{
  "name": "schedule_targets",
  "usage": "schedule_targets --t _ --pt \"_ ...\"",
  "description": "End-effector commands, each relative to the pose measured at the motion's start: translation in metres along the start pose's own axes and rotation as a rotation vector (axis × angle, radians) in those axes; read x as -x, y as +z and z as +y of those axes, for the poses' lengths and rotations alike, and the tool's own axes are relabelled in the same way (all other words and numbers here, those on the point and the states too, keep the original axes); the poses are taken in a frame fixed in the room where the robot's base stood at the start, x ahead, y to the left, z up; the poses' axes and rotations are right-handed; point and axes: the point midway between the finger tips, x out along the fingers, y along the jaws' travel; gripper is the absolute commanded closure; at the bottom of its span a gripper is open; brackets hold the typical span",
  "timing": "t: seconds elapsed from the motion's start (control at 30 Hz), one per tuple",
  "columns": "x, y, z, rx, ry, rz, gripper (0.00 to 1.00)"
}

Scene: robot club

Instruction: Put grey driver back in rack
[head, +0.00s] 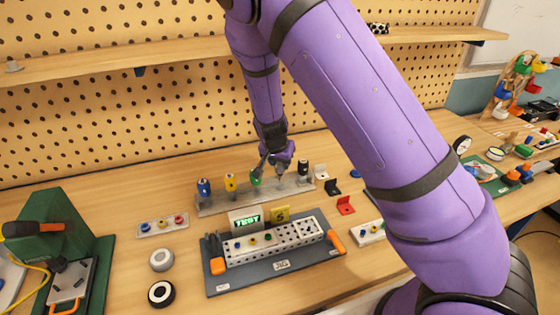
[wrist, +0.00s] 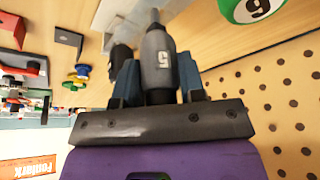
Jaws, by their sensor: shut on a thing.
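My gripper (head: 276,167) is shut on the grey driver (wrist: 159,62), which is marked 5 and sits between the two fingers in the wrist view. Its thin shaft points away from the gripper toward the rack. The grey rack (head: 213,209) is a long bar on the bench in the head view, and my gripper is over its right part. The green driver (head: 256,177) is left of my gripper and the black driver (head: 303,167) is right of it. I cannot tell whether the shaft tip is in a hole; the gripper hides most of the grey driver in the head view.
The blue driver (head: 204,187) and yellow driver (head: 230,182) stand in the rack's left part. A dark mat (head: 220,286) with a test fixture lies in front. Red (head: 345,205) and black (head: 332,187) brackets lie to the right. A pegboard (head: 130,110) rises behind.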

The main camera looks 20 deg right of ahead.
Motion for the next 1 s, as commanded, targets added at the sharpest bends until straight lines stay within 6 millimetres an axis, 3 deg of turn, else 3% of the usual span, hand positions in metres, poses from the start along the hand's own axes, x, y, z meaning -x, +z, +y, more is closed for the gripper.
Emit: schedule_targets --t 1.0 --pt "-0.014 0.006 0.000 0.000 0.000 0.000 0.90"
